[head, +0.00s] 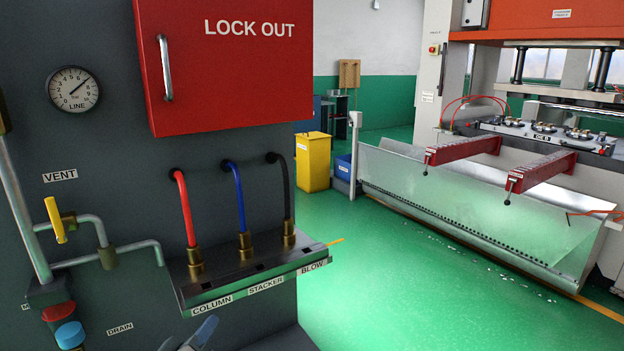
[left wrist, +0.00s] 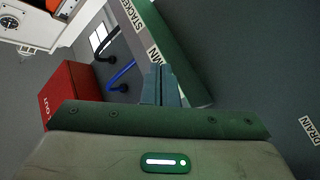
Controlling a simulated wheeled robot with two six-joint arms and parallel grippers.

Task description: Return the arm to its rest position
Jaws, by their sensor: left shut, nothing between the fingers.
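My left gripper (head: 200,335) shows only in part at the bottom edge of the head view, below the COLUMN label. In the left wrist view the blue-grey fingers of this gripper (left wrist: 160,85) stand together, shut with nothing between them. They are in front of the dark panel and the labelled ledge (left wrist: 145,45), and touch no hose that I can see. Most of my left arm is out of the head view. My right gripper is not in view.
A ledge with hose fittings (head: 252,268) juts from the dark panel, with red (head: 185,208), blue (head: 239,198) and black (head: 286,190) hoses. Above is a red LOCK OUT box (head: 225,85). A yellow valve handle (head: 54,220) is left. Green floor (head: 390,295) lies open to the right.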

